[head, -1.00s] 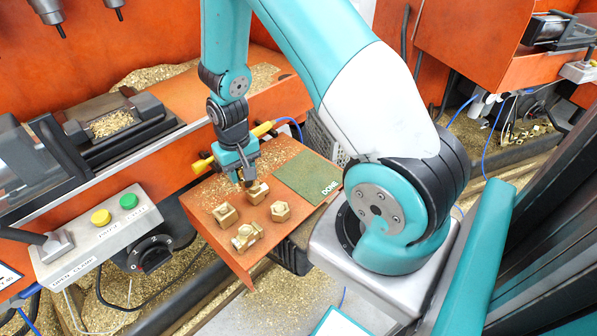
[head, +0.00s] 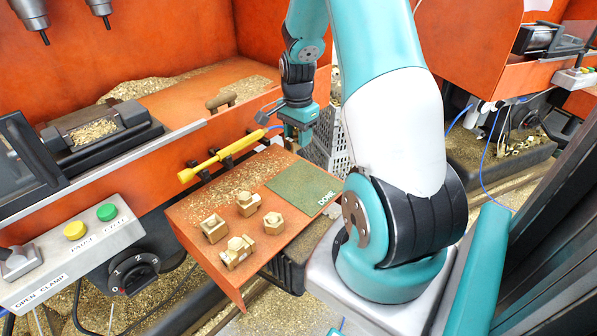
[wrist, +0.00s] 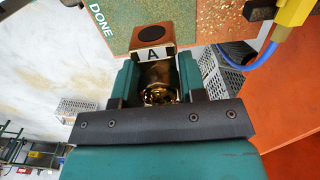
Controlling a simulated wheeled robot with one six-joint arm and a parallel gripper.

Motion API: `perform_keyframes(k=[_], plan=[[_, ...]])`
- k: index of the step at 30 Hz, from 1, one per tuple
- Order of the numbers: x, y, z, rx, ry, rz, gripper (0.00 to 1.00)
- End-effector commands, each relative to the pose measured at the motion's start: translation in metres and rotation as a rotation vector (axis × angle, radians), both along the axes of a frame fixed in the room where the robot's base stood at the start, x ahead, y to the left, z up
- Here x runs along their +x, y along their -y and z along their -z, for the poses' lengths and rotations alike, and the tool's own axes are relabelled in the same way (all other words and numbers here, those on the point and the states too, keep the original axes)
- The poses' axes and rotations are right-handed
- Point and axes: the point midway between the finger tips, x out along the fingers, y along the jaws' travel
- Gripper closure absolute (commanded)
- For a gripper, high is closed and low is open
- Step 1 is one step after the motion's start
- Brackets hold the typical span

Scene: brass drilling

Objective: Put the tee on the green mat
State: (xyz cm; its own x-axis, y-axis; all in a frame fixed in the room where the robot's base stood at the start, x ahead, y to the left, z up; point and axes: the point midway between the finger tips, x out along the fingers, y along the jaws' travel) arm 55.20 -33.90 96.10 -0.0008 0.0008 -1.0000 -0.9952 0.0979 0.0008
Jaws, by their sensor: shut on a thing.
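My gripper (head: 299,138) is shut on a brass piece (wrist: 160,78), which shows between the two teal fingers in the wrist view. The fingers hide much of it, so I cannot tell its full shape. Just past the fingertips is a brown face with a dark round spot and an "A" label; I cannot tell whether it belongs to the held piece. The green mat (head: 300,188), marked DONE, lies flat and bare on the right of the orange tray. My gripper is at the mat's far edge, above tray level. The mat also shows at the wrist view's top (wrist: 122,22).
Several brass fittings stand on the left of the orange tray (head: 190,207), one lying tee-like at the front (head: 237,252). A yellow-handled tool (head: 222,156) hangs along the tray's far side, with a blue hose. A grey crate (head: 328,140) stands behind the mat.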

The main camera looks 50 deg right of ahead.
Motion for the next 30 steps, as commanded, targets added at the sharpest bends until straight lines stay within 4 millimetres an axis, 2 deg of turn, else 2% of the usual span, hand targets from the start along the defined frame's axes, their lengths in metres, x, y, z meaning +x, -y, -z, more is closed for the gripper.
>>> perform_keyframes(k=[3, 9, 14, 22, 30], plan=[[-0.001, -0.001, 0.032, 0.003, -0.005, -0.001, 1.00], [0.000, 0.000, 0.070, 0.000, -0.001, -0.001, 1.00], [0.000, 0.000, 0.083, -0.001, 0.001, -0.002, 1.00], [0.000, 0.000, 0.116, 0.000, 0.000, -0.002, 1.00], [0.000, 0.000, 0.119, -0.002, 0.002, -0.002, 1.00]])
